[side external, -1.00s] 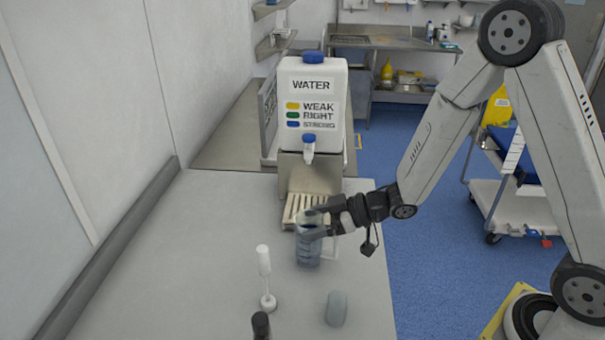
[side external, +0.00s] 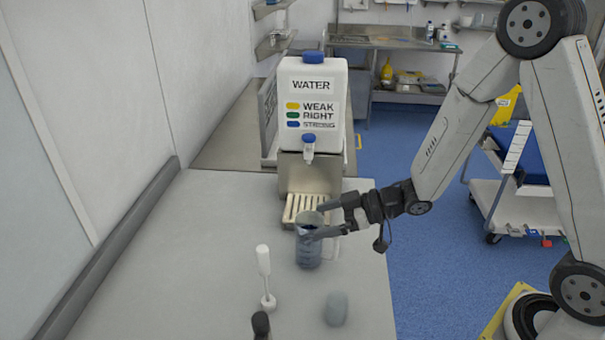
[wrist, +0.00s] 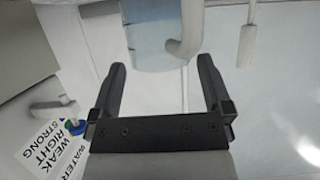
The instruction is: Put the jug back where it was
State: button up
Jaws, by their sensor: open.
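The jug (side external: 308,251) is a clear measuring jug with a bluish-grey tint. It stands upright on the grey worktop (side external: 210,260), just in front of the dispenser's slatted drip tray (side external: 303,207). Its handle is on the right side. My gripper (side external: 316,221) is open at the jug's upper right, with its fingertips close to the rim. In the wrist view, the jug (wrist: 145,35) and its curved handle (wrist: 190,35) lie beyond the open fingertips, with nothing held between them. Whether a finger touches the jug cannot be told.
The white water dispenser (side external: 312,95) stands behind the jug. A white stick on a small base (side external: 264,268), a grey rounded object (side external: 336,309) and a dark-topped object (side external: 261,325) are at the front. The worktop's left side is clear.

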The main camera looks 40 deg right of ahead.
jog(key=v, duration=0.9)
jog(key=shift+s+d, duration=0.1)
jog(key=shift+s, duration=0.05)
dwell(0.4)
jog(key=w+d+f+m+h, duration=0.2)
jog(key=d+m+h, duration=0.25)
jog(key=h, duration=0.35)
jog(key=s+a+f+m+g+h, duration=0.1)
jog(key=s+a+m+g, duration=0.1)
jog(key=s+m+g, duration=0.2)
jog(key=s+g, duration=0.2)
jog(key=s, duration=0.2)
jog(key=shift+s+a+f+g, duration=0.2)
jog(key=shift+a+g, duration=0.1)
jog(key=shift+g, duration=0.1)
